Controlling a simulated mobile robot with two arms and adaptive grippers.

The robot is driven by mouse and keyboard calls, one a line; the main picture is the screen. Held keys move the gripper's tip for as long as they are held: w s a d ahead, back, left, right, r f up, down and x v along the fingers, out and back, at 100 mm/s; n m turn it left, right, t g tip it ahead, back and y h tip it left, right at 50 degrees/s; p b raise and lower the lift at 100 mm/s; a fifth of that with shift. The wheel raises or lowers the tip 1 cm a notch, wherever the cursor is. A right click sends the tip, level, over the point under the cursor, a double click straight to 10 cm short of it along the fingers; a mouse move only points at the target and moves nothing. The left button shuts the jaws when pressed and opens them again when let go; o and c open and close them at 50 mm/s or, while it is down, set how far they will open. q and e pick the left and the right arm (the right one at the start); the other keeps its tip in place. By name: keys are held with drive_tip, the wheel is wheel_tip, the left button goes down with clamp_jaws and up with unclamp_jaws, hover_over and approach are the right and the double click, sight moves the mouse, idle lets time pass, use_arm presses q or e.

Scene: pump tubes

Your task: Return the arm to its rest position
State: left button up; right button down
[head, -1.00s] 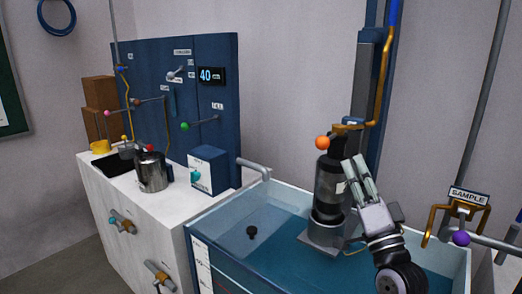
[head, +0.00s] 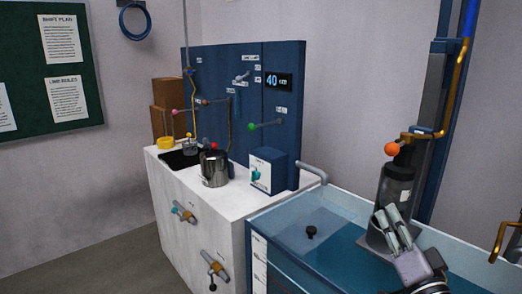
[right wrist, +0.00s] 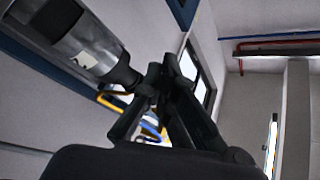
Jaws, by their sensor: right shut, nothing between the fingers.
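My right gripper (head: 393,222) is in front of the dark pump cylinder (head: 397,187) at the right of the head view. Its fingers point up, shut and empty. In the right wrist view my gripper (right wrist: 150,85) shows beside the grey and black cylinder (right wrist: 85,40); I cannot tell whether they touch. An orange ball (head: 392,149) sits at the top of the pump. My left gripper is not in view.
A water tank (head: 275,225) surrounds the pump's base, with a small black plug (head: 311,231) in it. To the left is a white cabinet (head: 205,215) with a metal pot (head: 214,168), a blue box (head: 268,170) and a blue panel with a display (head: 279,81). Open floor (head: 115,270) lies at lower left.

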drive_tip(key=s+a+f+n+g, duration=0.2)
drive_tip(key=s+f+g, duration=0.15)
drive_tip(key=f, duration=0.45)
drive_tip(key=s+a+f+n+g, duration=0.2)
drive_tip(key=s+f+g, duration=0.15)
drive_tip(key=f, duration=0.55)
drive_tip(key=s+a+f+n+g, duration=0.2)
drive_tip(key=s+f+g, duration=0.15)
drive_tip(key=f, duration=0.45)
drive_tip(key=s+f+n+g+h, duration=0.15)
drive_tip(key=s+f+g, duration=0.3)
drive_tip(key=s, duration=0.55)
drive_tip(key=s+f+n+g+h, duration=0.1)
drive_tip(key=s+f+n+g, duration=0.15)
drive_tip(key=s+f, duration=0.55)
wheel_tip(320, 180, down, 22)
drive_tip(key=s+g+p, duration=0.2)
drive_tip(key=s+d+f+g+p, duration=0.1)
drive_tip(key=s+d+f, duration=0.2)
drive_tip(key=s+f, duration=1.2)
drive_tip(key=s, duration=0.2)
drive_tip(key=shift+s+f, duration=0.2)
drive_tip(key=shift+s, duration=0.15)
